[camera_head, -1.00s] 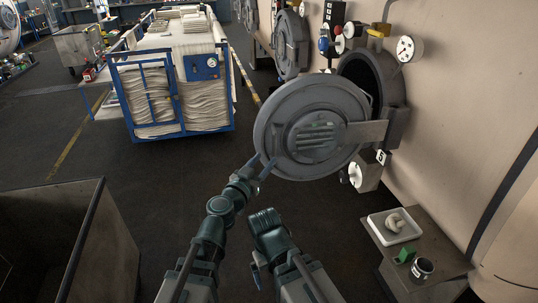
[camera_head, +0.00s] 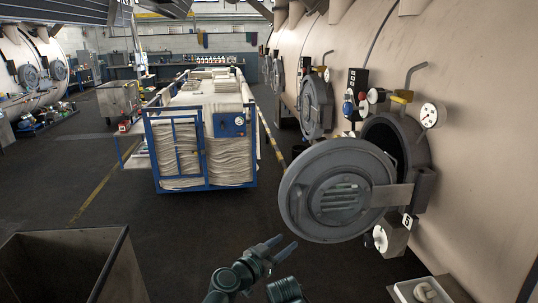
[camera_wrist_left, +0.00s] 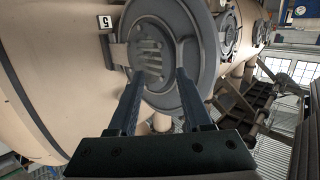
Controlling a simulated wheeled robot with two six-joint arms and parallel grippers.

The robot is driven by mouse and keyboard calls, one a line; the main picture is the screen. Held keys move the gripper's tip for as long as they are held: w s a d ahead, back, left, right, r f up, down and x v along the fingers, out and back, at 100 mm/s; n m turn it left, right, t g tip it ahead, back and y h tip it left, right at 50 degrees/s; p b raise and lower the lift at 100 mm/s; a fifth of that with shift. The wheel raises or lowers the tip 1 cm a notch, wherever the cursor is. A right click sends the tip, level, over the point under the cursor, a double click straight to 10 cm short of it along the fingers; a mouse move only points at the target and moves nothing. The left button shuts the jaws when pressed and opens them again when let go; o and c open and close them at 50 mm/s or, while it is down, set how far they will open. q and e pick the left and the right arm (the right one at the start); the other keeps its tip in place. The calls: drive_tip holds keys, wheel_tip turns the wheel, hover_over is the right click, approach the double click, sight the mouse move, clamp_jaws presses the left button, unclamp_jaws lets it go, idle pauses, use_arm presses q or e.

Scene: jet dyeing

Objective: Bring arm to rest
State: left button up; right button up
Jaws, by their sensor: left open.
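My left gripper (camera_head: 286,242) is low in the middle of the head view, just below and left of the round grey hatch door (camera_head: 308,215). Its two dark fingers are spread with nothing between them. The left wrist view shows the same open fingers (camera_wrist_left: 158,75), with the hatch door (camera_wrist_left: 160,20) beyond them. I cannot tell how wide the gap to the door is. The door stands swung out from its dark opening (camera_head: 405,140). Part of my right arm shows at the bottom edge; its gripper is out of view.
The beige vessel (camera_head: 480,120) fills the right side. A blue-framed cart (camera_head: 205,185) of folded cloth stands ahead. A grey bin (camera_head: 60,245) is at lower left. A white tray (camera_head: 405,293) is cut off at lower right. Dark floor lies between bin and door.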

use_arm(q)
drive_tip(key=s+a+f+n+g+y, duration=0.1)
drive_tip(key=s+a+f+g+y, duration=0.2)
drive_tip(key=f, duration=0.4)
drive_tip(key=s+a+f+n+g+y, duration=0.1)
drive_tip(key=s+a+f+g, duration=0.25)
drive_tip(key=f, duration=0.35)
drive_tip(key=s+a+f+n+g+y, duration=0.3)
drive_tip(key=s+a, duration=0.1)
drive_tip(key=a, duration=0.4)
drive_tip(key=s+a+f+n+g+y, duration=0.2)
drive_tip(key=s+a+n+g+y, duration=0.15)
drive_tip(key=a, duration=0.35)
drive_tip(key=s+d+m+y, duration=0.1)
drive_tip(key=s+d+m, duration=0.3)
drive_tip(key=d, duration=0.7)
drive_tip(key=shift+s+m, duration=0.35)
drive_tip(key=shift+s, duration=0.25)
